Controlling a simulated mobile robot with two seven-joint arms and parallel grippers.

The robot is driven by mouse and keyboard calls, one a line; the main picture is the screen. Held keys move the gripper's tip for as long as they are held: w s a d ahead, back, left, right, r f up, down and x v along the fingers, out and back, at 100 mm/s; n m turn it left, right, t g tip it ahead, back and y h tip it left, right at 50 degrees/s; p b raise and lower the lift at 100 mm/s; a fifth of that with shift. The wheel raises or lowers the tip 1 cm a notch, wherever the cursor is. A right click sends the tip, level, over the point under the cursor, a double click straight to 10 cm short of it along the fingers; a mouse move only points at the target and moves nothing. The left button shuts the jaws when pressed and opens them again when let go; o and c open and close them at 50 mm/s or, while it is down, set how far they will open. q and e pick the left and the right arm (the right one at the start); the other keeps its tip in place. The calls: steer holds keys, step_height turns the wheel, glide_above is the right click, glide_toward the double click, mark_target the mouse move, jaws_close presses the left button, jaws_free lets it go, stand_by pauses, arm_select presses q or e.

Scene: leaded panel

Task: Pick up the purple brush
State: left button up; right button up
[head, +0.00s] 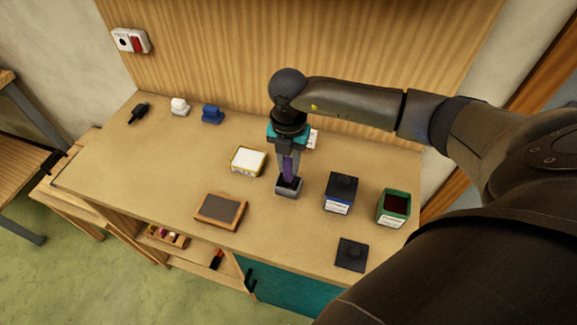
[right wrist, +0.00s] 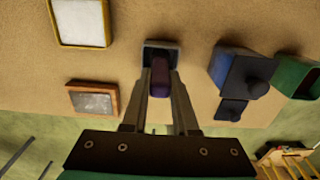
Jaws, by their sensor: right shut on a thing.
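The purple brush (head: 289,168) stands upright at the middle of the bench, its lower end at a small dark grey holder (head: 289,191). I cannot tell whether it is still inside the holder or just above it. My right gripper (head: 288,162) points straight down from above and is shut on the brush. In the right wrist view the brush (right wrist: 160,80) sits between the two fingers, with the holder (right wrist: 161,45) just beyond the fingertips. My left gripper is out of view.
A white-topped yellow box (head: 248,160) and a wood-framed dark pad (head: 220,210) lie to the left. A blue-and-black container (head: 341,190), a black lid (head: 351,254) and a green open container (head: 393,207) stand to the right. The left of the bench is mostly clear.

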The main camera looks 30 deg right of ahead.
jaws_close()
step_height(320, 180, up, 10)
stand_by(0.6)
stand_by(0.5)
